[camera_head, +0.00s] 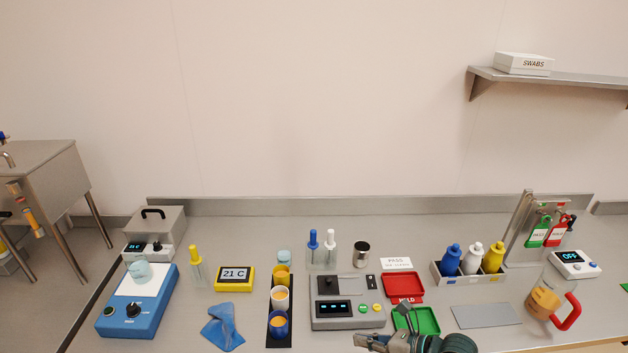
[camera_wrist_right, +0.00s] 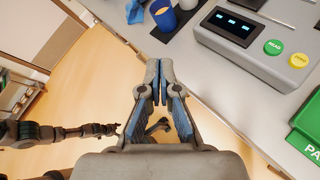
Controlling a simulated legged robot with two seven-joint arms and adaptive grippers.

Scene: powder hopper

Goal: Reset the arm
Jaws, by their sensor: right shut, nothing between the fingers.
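My right gripper (camera_head: 362,341) shows at the bottom edge of the head view, in front of the grey instrument and the green tray. In the right wrist view its fingertips (camera_wrist_right: 159,72) meet, with nothing between them. It hangs just off the bench's front edge, apart from everything on the bench. A second dark arm of mine reaches in from the left of the wrist view, ending in what looks like my left gripper (camera_wrist_right: 106,129). It is small there, and its jaws cannot be made out. The head view does not show it.
The steel bench (camera_head: 260,232) holds a grey instrument (camera_head: 347,312), a green tray (camera_head: 428,322), a red tray (camera_head: 403,284), a cup strip (camera_head: 279,341) and a blue cloth (camera_head: 222,328). A jug with a red handle (camera_head: 572,311) stands right. Open floor (camera_wrist_right: 75,95) lies before the bench.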

